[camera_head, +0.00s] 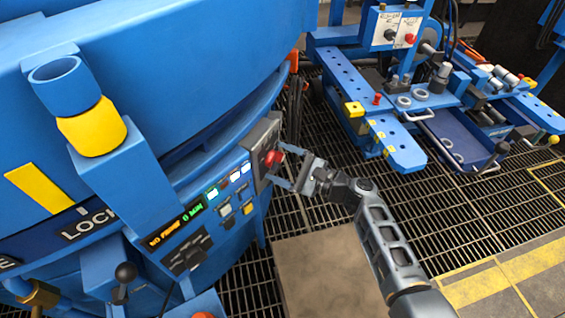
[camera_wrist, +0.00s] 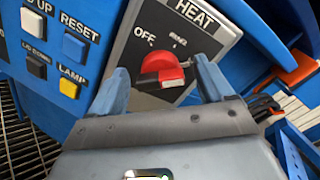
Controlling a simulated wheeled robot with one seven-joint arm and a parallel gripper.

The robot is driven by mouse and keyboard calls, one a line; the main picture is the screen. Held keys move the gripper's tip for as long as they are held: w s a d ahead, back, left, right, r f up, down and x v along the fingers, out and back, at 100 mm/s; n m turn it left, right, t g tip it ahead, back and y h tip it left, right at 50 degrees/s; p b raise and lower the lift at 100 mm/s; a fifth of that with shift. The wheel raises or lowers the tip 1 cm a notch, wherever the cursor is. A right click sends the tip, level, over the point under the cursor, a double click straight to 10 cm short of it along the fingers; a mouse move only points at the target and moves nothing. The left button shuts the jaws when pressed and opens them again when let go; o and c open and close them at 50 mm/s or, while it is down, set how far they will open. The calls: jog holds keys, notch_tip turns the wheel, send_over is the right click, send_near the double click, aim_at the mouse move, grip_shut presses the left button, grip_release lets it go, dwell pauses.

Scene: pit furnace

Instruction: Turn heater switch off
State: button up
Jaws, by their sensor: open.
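The heater switch is a red rotary knob (camera_wrist: 162,70) on a grey plate (camera_wrist: 208,24) marked HEAT, with an OFF label to the knob's upper left and another label at its upper right. In the head view the red knob (camera_head: 272,158) sits at the right end of the blue furnace's control panel. My gripper (camera_wrist: 163,82) is open, with one blue finger on each side of the knob. I cannot tell whether either finger touches it. In the head view my gripper (camera_head: 279,169) reaches the plate from the right.
Left of the plate are RESET (camera_wrist: 74,47) and LAMP (camera_wrist: 69,87) buttons and other buttons. A lit display (camera_head: 175,227) is further left. An orange part (camera_wrist: 293,68) lies right of the plate. A blue workstation (camera_head: 430,100) stands on the grated floor at the back right.

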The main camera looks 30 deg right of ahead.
jog(key=shift+c, duration=0.4)
jog(key=c, duration=1)
jog(key=shift+o, duration=0.2)
jog(key=shift+f+b, duration=0.15)
jog(key=shift+b, duration=0.15)
jog(key=shift+s+f+n+b, duration=0.1)
jog(key=shift+f+n+b, duration=0.05)
jog(key=shift+n+b, duration=0.5)
jog(key=shift+f+n+b, duration=0.2)
jog(key=shift+n+b, duration=4.45)
jog(key=shift+b, duration=0.95)
jog(key=shift+f+n+b, duration=0.15)
jog(key=shift+n+b, duration=4.45)
jog(key=shift+b, duration=1)
jog(key=shift+r, duration=0.1)
